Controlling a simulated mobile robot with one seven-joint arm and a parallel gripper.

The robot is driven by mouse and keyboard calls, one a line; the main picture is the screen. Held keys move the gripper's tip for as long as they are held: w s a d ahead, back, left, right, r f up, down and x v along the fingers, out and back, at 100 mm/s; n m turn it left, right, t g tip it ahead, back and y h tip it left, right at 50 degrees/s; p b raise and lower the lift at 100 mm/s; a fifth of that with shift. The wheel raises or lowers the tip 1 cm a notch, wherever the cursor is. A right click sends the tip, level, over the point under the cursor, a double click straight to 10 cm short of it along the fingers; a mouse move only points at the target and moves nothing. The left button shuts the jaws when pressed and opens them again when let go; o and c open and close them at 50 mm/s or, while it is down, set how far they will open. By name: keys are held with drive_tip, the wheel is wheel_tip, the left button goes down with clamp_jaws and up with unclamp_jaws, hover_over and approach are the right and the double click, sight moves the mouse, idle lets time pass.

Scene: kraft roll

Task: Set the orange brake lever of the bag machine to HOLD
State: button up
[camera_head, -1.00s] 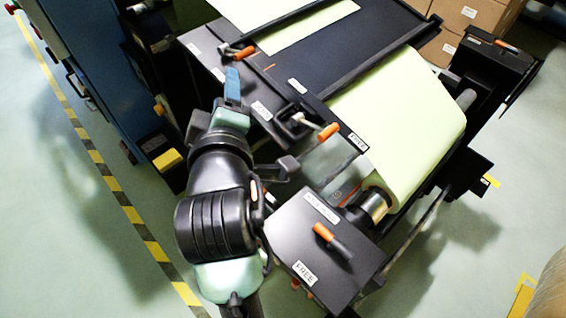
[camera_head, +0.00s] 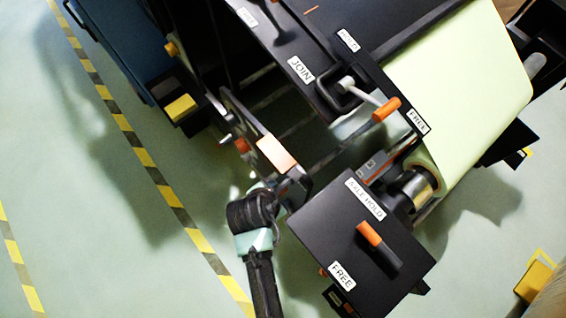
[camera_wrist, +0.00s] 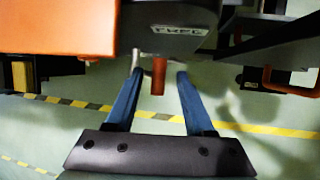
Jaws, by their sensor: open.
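In the wrist view my gripper (camera_wrist: 159,72) is open. Its two blue fingers stand on either side of an orange lever grip (camera_wrist: 158,76), with a gap on each side. A pale rod shows beside the grip, and an upside-down FREE label (camera_wrist: 180,30) is on the dark part above it. In the head view an orange grip (camera_head: 242,146) on a short metal rod shows by a black bar; I cannot tell for sure that it is the same one. My wrist is near that bar, and my fingers are hidden there.
Two other orange-tipped levers are on the machine: one (camera_head: 385,109) near a FREE label, one (camera_head: 369,235) on a black box (camera_head: 320,225) marked HOLD and FREE. A big orange block (camera_wrist: 60,25) is close above my left finger. Floor at left is clear.

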drive_tip(key=b+x, duration=0.1)
drive_tip(key=x, duration=0.5)
drive_tip(key=shift+w+f, duration=0.1)
clamp_jaws()
drive_tip(key=shift+s+f, duration=0.15)
drive_tip(key=shift+s, duration=0.05)
idle(1.1)
